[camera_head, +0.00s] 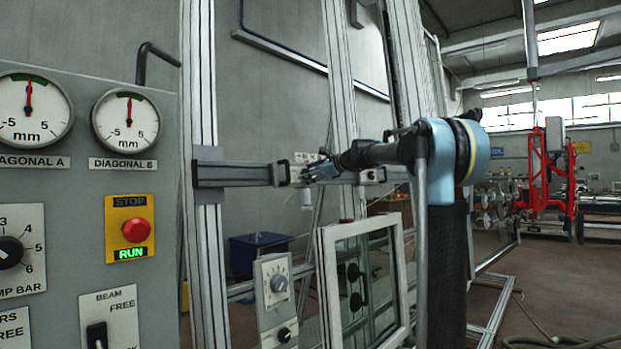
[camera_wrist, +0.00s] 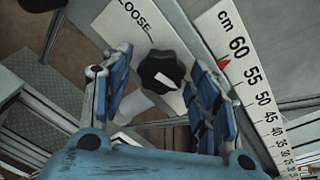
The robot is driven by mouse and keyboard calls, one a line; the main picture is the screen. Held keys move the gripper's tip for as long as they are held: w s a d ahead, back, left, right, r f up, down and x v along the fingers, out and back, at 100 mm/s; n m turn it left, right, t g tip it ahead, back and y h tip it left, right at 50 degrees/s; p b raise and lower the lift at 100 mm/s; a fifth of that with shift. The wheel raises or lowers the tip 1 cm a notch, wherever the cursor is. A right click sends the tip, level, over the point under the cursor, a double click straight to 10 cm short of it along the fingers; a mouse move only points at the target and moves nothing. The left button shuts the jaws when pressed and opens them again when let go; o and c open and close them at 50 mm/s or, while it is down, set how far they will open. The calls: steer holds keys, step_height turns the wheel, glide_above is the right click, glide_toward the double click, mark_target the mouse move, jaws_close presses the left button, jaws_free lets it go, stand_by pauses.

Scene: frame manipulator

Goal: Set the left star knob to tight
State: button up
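A black star knob (camera_wrist: 162,72) with a white pointer mark sits on a pale plate (camera_wrist: 108,20) in the wrist view. The word LOOSE shows at the plate's upper left; no TIGHT label is visible. The white mark lies toward the knob's lower right, pointing away from LOOSE. My gripper (camera_wrist: 161,62) is open, its blue fingers on either side of the knob. A gap shows between the knob and both fingers; I cannot tell the depth. In the head view my gripper (camera_head: 311,172) is at the horizontal beam, and the knob is not clearly seen there.
A cm scale (camera_wrist: 245,65) with a red pointer runs along the right in the wrist view. The horizontal beam (camera_head: 235,173) crosses upright posts. A control panel (camera_head: 75,180) stands at left, a small dial box (camera_head: 267,325) and white window frame (camera_head: 326,265) below my arm.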

steer(key=shift+r, duration=0.1)
steer(key=v, duration=1.2)
stand_by(0.4)
steer(key=s+d+f+n+g+h, duration=0.25)
steer(key=s+f+n, duration=0.25)
steer(key=s+f, duration=0.8)
steer(key=s+d+f+n+g+h, duration=0.25)
steer(key=s+f+n, duration=0.25)
steer(key=s+f, duration=0.8)
steer(key=s+d+f+n+h, duration=0.2)
steer(key=s+d+f, duration=0.2)
steer(key=f, duration=0.6)
steer(key=s+d+f+n+g+h, duration=0.1)
steer(key=s+d+f+n+h, duration=0.1)
steer(key=s+f, duration=0.7)
steer(key=s+d+f+n+g+h, duration=0.1)
steer(key=s+d+f+n+h, duration=0.2)
steer(key=s+d+f, duration=0.3)
step_height(320, 180, down, 5)
steer(key=shift+s+d+n, duration=0.3)
steer(key=shift+d+n, duration=0.3)
steer(key=shift+w, duration=0.1)
